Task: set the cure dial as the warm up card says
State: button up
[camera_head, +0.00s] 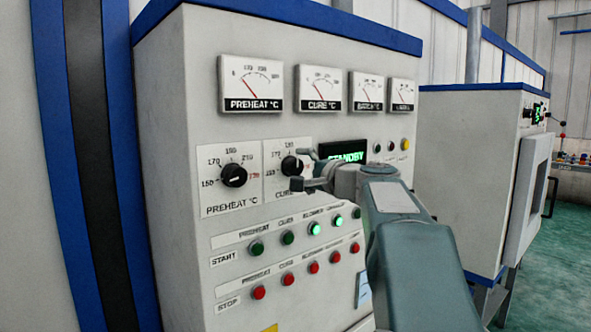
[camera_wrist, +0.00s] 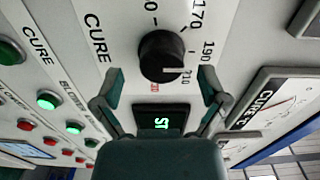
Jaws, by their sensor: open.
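The cure dial is a black round knob (camera_head: 291,165) on a white plate of the grey control cabinet. In the wrist view the knob (camera_wrist: 161,56) shows a white pointer mark that lies toward the 210 label. A red label beyond 210 is partly hidden. My gripper (camera_head: 303,171) is open in front of the cure dial. In the wrist view my gripper's fingers (camera_wrist: 160,84) stand apart, one on each side below the knob, with nothing between them; contact with the knob cannot be told. No readable warm up card shows.
The preheat dial (camera_head: 233,175) is left of the cure dial. A green STANDBY display (camera_head: 345,154) sits to the right, close to my gripper. Start buttons (camera_head: 288,238) and red stop buttons (camera_head: 287,280) run below. Gauges (camera_head: 318,88) are above. A pale blue card or panel (camera_head: 363,289) is low down, unreadable.

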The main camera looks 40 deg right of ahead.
jog(key=s, duration=0.9)
jog(key=shift+s+d, duration=0.15)
jog(key=shift+s, duration=0.25)
jog(key=s+a+f+n+g+y, duration=0.15)
jog(key=a+f+n+g, duration=0.25)
jog(key=a+f, duration=0.55)
jog(key=a+f+n+g+y, duration=0.2)
jog(key=a+f+n+g, duration=0.3)
jog(key=a, duration=0.7)
jog(key=s+a+f+n+g+h, duration=0.1)
jog(key=s+a+f+n+h, duration=0.1)
jog(key=s+a+f+n, duration=0.2)
jog(key=s+a+f+n+g+h, duration=0.2)
jog(key=s+f, duration=0.6)
jog(key=f, duration=0.4)
jog(key=shift+s+a+f+n, duration=0.2)
jog(key=shift+s+a+n, duration=0.1)
jog(key=shift+a+n, duration=0.65)
